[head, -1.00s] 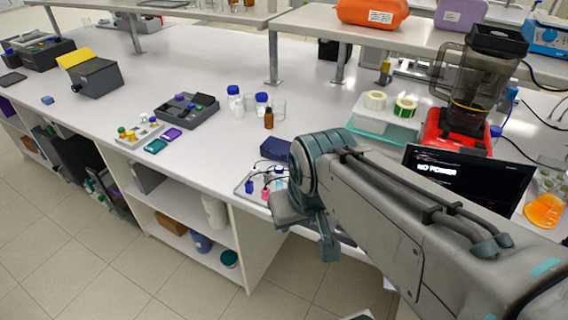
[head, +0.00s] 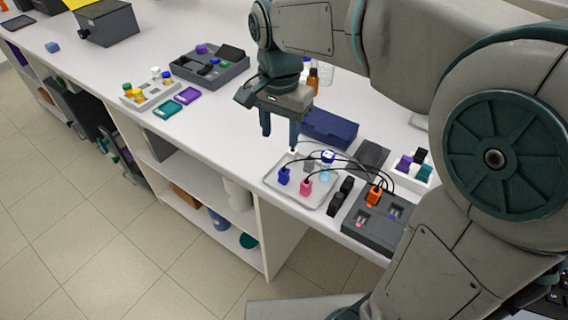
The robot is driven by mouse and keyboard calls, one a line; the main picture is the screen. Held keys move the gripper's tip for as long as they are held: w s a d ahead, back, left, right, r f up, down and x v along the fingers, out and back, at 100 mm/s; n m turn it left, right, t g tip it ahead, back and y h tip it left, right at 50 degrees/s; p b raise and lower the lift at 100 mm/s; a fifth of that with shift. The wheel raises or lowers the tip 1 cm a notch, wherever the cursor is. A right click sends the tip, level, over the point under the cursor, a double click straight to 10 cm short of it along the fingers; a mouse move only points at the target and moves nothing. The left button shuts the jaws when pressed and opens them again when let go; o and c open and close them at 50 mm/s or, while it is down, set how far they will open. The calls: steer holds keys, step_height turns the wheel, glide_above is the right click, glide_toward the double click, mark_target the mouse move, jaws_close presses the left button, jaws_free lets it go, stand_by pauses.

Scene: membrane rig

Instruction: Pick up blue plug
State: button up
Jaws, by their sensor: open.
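The blue plug (head: 284,175) stands on the left part of a light grey tray (head: 322,197) near the bench's front edge, with a black cable running from it. A pink plug (head: 306,187) is to its right on the same tray, and a grey plug (head: 308,165) is behind. My gripper (head: 280,138) hangs above and behind the blue plug, fingers pointing down, open and with nothing seen between them. It is apart from the plug.
An orange plug (head: 374,196) sits in a dark grey socket box (head: 378,226) to the right. A small bottle (head: 327,165) stands by the tray's cables. A dark blue box (head: 329,128) lies behind. Bare bench lies left of the tray.

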mark_target(285, 169)
step_height(285, 169, down, 8)
steer(key=shift+w+f, duration=0.1)
steer(key=shift+f, duration=0.15)
steer(key=shift+w+d+f, duration=0.1)
steer(key=shift+d+f, duration=0.1)
steer(key=shift+f, duration=0.7)
steer(key=shift+w+d+f, duration=0.15)
steer(key=shift+f, duration=0.7)
steer(key=shift+w+d+f, duration=0.1)
steer(key=shift+d+f, duration=0.1)
steer(key=shift+f, duration=0.7)
jaws_close()
